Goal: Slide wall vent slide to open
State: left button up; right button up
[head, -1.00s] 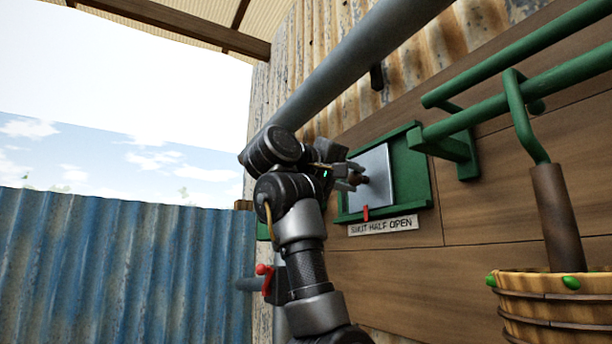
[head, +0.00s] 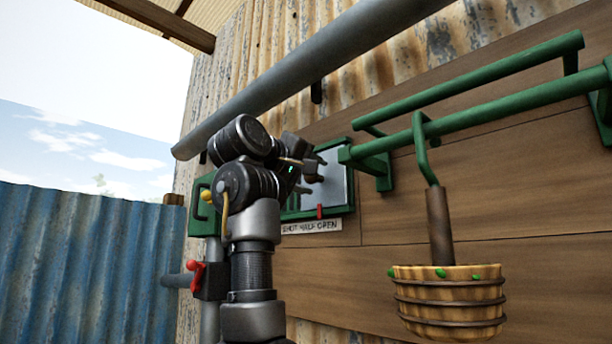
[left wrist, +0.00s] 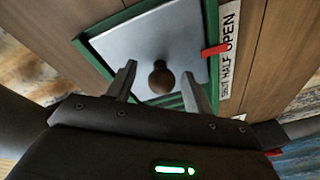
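The wall vent has a green frame (head: 349,185) and a grey slide plate (head: 336,188), which sits toward the frame's right end. The plate's red pointer (head: 320,211) stands between HALF and OPEN on the white label (head: 312,227). In the left wrist view the plate (left wrist: 140,40) carries a round brown knob (left wrist: 161,78). My left gripper (head: 311,170) is at the plate. In the wrist view its two fingers (left wrist: 159,68) stand open on either side of the knob, with a gap showing on both sides. My right gripper is out of view.
A thick grey pipe (head: 300,82) runs above the vent. Green rails (head: 470,113) stick out to its right, with a wooden bucket (head: 450,300) hanging from a hook. A red-handled valve (head: 195,274) is low at left, near my arm. Blue corrugated fence (head: 80,270) stands farther left.

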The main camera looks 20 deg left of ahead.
pick_arm(q)
jog(key=s+a+b, duration=0.2)
jog(key=s+b, duration=0.3)
jog(key=s, duration=0.5)
jog(key=shift+s+b, duration=0.35)
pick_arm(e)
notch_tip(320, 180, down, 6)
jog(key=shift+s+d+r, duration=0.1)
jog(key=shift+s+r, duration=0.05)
